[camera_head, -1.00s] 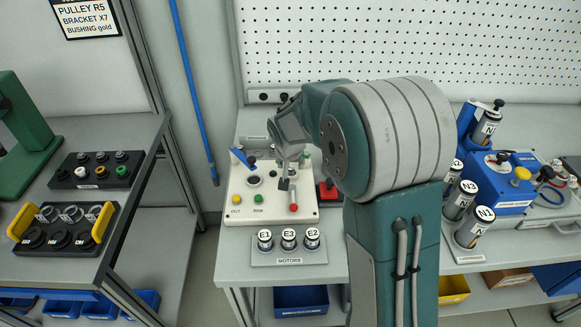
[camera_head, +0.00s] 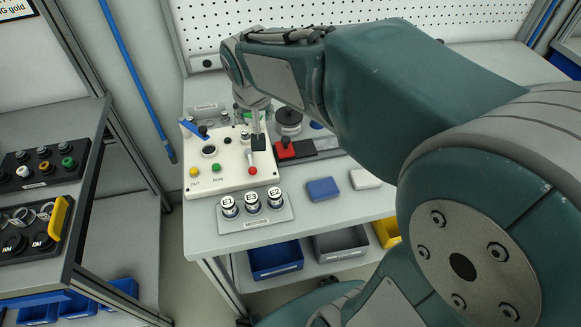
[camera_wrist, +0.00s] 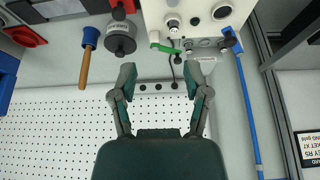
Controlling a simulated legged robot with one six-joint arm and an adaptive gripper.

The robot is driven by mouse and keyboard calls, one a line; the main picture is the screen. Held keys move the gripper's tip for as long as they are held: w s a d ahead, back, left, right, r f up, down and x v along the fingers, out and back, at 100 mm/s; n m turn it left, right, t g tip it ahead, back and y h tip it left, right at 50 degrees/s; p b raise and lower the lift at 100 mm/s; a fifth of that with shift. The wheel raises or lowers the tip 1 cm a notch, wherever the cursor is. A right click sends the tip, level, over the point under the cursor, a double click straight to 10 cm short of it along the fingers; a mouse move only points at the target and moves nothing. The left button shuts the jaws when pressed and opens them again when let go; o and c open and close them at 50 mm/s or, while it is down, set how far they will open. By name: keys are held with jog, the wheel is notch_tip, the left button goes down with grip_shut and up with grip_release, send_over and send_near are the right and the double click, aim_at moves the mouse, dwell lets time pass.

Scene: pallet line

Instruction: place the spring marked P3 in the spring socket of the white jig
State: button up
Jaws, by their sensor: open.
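The white jig (camera_head: 232,182) stands on the bench. It has yellow, green and red controls on its front and a blue lever at its back left; part of it also shows at the top of the wrist view (camera_wrist: 240,8). My gripper (camera_head: 259,142) hangs over the jig's right part, seen side-on. In the wrist view my gripper (camera_wrist: 164,70) has its two fingers wide apart with nothing between them. A green lever (camera_wrist: 165,48) lies just beyond the fingertips. I cannot make out a spring marked P3 or tell which opening is the spring socket.
A motor tray (camera_head: 284,215) holding E1, E3 and E2 stands in front of the jig. Blue (camera_head: 322,188) and white (camera_head: 366,179) blocks lie further right. A grey shelf stands left.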

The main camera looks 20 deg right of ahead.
jog(key=s+r+n+t+y, duration=0.1)
jog(key=s+n, duration=0.1)
jog(key=s, duration=1.6)
jog(key=shift+s+d+n, duration=0.2)
jog(key=shift+s+n, duration=0.1)
jog(key=shift+o, duration=0.3)
jog(key=shift+r, duration=0.1)
